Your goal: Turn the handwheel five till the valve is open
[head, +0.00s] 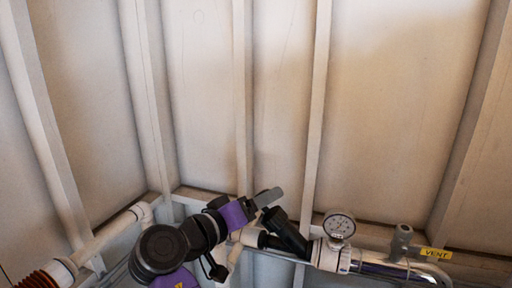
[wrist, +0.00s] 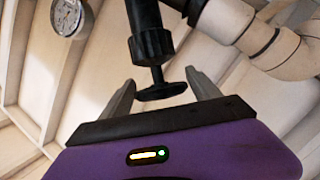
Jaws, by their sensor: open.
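A small black handwheel (wrist: 162,90) on a thin stem hangs below a dark valve body (wrist: 150,38) in the wrist view. I see no number on it. My gripper (wrist: 162,82) is open, with one grey finger on each side of the handwheel. Gaps show between the fingers and the rim, so it is not gripped. In the head view my gripper (head: 268,198) is at the upper end of the slanted black valve (head: 287,232). The handwheel is hard to make out there, behind the gripper.
A round pressure gauge (head: 340,225) stands right of the valve, also in the wrist view (wrist: 68,16). A grey fitting (head: 403,241) and a yellow VENT label (head: 436,254) are farther right. A white pipe (head: 112,232) runs at left. The ribbed wall (head: 390,100) stands behind.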

